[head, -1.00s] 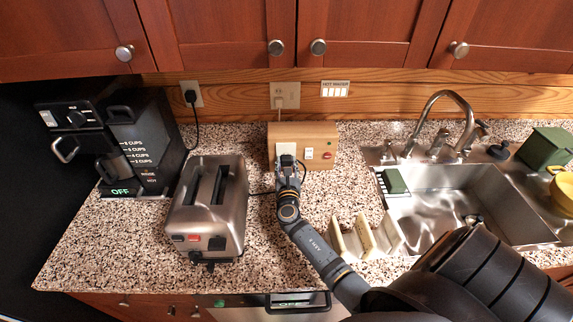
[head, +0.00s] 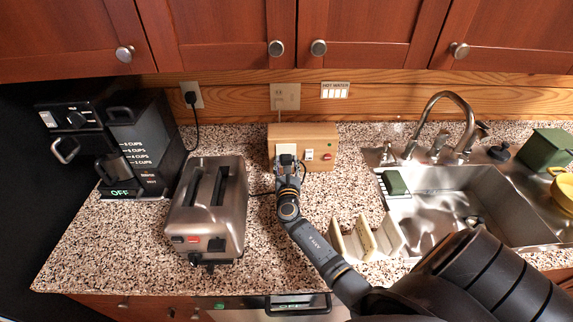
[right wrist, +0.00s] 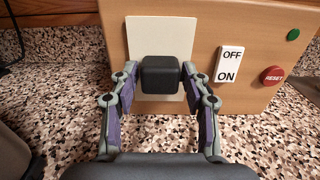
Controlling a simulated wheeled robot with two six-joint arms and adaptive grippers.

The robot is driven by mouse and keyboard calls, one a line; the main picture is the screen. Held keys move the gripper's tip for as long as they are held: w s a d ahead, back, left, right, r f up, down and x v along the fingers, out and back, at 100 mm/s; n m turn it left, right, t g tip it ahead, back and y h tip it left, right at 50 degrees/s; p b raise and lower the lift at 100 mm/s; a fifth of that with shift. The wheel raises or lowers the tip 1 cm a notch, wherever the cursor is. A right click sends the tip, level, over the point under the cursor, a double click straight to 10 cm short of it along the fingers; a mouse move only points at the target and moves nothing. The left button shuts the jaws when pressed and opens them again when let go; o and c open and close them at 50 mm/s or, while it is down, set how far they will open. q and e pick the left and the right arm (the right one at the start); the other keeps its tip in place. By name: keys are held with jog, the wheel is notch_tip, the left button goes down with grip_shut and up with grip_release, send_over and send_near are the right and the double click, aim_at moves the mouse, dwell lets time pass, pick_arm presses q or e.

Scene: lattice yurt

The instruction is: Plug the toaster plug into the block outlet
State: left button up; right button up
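The wooden block outlet (head: 316,137) stands on the counter against the back wall. It has a white socket plate (right wrist: 160,32), an OFF/ON switch (right wrist: 230,64), a red RESET button (right wrist: 272,76) and a green light. My right gripper (right wrist: 161,77) is at the plate, with its fingers closed on both sides of the black toaster plug (right wrist: 161,74). The plug lies in front of the plate's lower part, at or very near its face; its prongs are hidden. The silver toaster (head: 207,215) stands to the left. My left gripper is not in view.
A dark cord (head: 262,192) lies between toaster and gripper. A coffee maker (head: 130,140) stands at the left. A rack (head: 366,240), the sink (head: 440,205) and its faucet (head: 447,97) are at the right. A wall outlet (head: 285,97) is above the block.

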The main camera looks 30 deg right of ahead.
jog(key=shift+o, duration=1)
jog(key=shift+s+a, duration=0.1)
jog(key=shift+s, duration=0.05)
jog(key=v, duration=1.1)
jog(key=shift+s+a, duration=0.1)
jog(key=shift+s, duration=0.25)
